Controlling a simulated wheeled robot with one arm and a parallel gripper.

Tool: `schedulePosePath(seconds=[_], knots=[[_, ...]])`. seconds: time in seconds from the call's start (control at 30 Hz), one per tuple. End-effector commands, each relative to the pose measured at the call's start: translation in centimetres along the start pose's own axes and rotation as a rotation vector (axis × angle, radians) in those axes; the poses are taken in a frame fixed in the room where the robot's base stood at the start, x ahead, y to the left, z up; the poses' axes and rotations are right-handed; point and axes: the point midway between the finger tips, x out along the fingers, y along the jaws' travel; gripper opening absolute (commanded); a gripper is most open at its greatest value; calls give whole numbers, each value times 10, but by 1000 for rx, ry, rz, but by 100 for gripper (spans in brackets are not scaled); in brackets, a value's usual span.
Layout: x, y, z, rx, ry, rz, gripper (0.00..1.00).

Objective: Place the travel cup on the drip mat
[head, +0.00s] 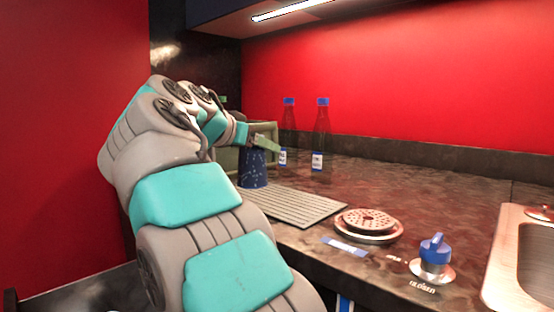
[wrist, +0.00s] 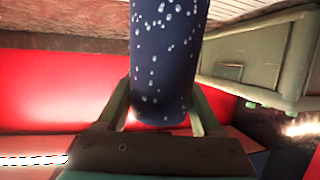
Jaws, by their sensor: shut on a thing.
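The travel cup is dark blue with white speckles (head: 253,172), and it fills the upper middle of the wrist view (wrist: 168,50). My gripper (head: 262,143) is shut on the cup near its top, with a finger on each side in the wrist view (wrist: 161,100). The cup looks upright. The drip mat, a grey ridged rectangle (head: 300,206), lies on the counter. The cup's base shows by the mat's far left corner. I cannot tell whether it touches the mat or counter.
A green box-like machine (head: 226,158) stands behind the cup. Two clear bottles with blue caps (head: 289,130) (head: 322,135) stand further back. A round perforated drain (head: 369,222), a blue-topped knob (head: 434,252) and a sink (head: 515,262) are to the right.

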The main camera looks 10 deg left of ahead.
Motion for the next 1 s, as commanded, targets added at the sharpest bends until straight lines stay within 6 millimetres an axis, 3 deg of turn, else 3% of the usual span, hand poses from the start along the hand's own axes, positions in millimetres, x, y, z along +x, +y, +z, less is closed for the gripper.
schedulePosePath(seconds=[0.13,0.3,0.53,1.0], knots=[[31,2,-9,-2,-5,2,3],[52,4,-14,-1,-2,0,3],[66,7,-18,-2,-1,2,3],[76,7,16,-2,-1,1,3]])
